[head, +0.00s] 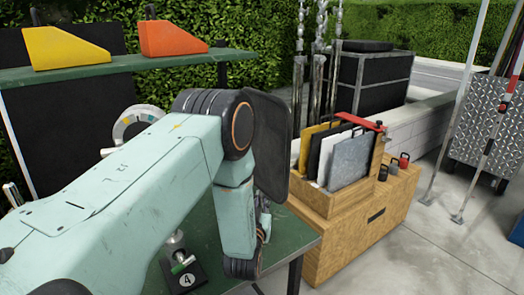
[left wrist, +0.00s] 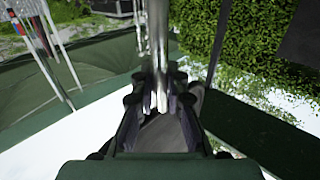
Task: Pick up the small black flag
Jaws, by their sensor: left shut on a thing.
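My left gripper (left wrist: 157,118) is shut on a shiny metal rod (left wrist: 157,45), which runs up between its fingers in the left wrist view. In the head view the left gripper (head: 262,222) is seen mostly edge-on past my arm, above the green table; the rod is hard to make out there. I cannot tell whether the rod carries a flag. No small black flag is clear in either view. A black panel (head: 318,148) stands between yellow and white panels in a wooden box, apart from the gripper. My right gripper is out of view.
The wooden box (head: 375,215) stands right of the green table (head: 300,238). A black base marked 4 (head: 187,280) is on the table. A green shelf (head: 130,66) holds yellow and orange wedges. Poles stand at the far right, with open paving before them.

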